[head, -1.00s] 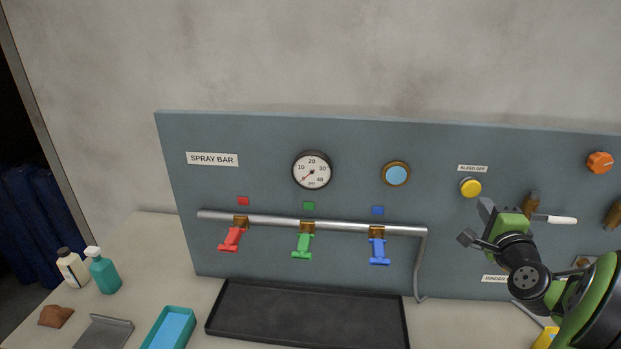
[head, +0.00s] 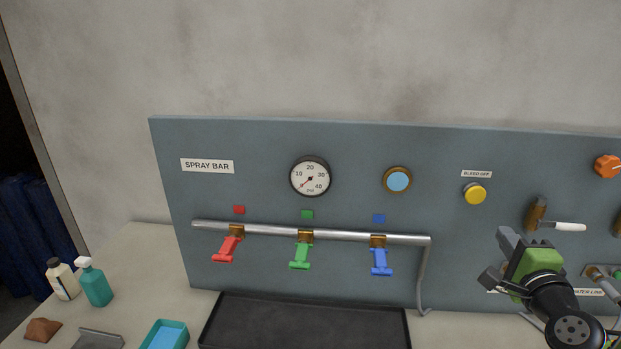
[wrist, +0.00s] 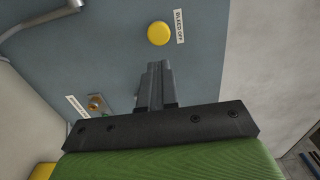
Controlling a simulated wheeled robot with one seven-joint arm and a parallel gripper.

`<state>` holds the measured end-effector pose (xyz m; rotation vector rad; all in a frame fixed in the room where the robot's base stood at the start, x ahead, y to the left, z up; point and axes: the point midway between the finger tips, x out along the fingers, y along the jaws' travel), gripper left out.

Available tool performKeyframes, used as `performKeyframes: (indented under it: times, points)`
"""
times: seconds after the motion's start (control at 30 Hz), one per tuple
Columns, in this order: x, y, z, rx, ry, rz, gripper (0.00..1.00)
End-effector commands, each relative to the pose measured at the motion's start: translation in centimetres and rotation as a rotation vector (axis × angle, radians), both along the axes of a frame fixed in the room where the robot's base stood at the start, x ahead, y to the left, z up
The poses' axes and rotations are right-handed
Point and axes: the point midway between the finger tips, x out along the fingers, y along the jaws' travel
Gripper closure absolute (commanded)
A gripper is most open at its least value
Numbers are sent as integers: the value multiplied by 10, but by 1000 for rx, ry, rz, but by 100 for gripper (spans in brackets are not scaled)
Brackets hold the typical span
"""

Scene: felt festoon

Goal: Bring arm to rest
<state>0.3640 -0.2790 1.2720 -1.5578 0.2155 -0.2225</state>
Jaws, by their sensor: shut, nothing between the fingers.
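My gripper (head: 497,262) is at the lower right in the head view, in front of the grey-blue panel (head: 290,140) and below the yellow BLEED OFF button (head: 474,194). Its fingers are shut and empty. In the wrist view my gripper (wrist: 154,80) points toward the panel, with the yellow button (wrist: 159,33) just beyond the fingertips and apart from them. The rest of my arm runs out of the head view at the lower right.
A spray bar (head: 340,234) carries red (head: 228,249), green (head: 301,256) and blue (head: 381,262) nozzles above a black tray (head: 300,302). A white-handled valve (head: 566,226) sits right of my gripper.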

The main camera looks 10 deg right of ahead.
Motion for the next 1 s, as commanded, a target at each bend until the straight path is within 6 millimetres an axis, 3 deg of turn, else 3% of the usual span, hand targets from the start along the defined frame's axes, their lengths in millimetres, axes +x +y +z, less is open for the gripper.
performKeyframes:
  times: [0.37,0.47,0.57,0.6,0.67,0.7,0.8,0.9,1.0]
  points:
    - [2,4,0,-8,8,10,100]
    - [16,40,-4,-92,94,101,100]
    - [29,118,-17,-300,284,299,100]
    - [26,154,-26,-413,377,392,100]
    - [11,203,-40,-595,518,533,100]
    - [-7,231,-49,-720,609,622,100]
    - [-66,272,-67,-998,804,804,100]
    - [-125,284,-78,-1187,939,934,100]
    - [-165,282,-84,-1281,1015,1013,100]
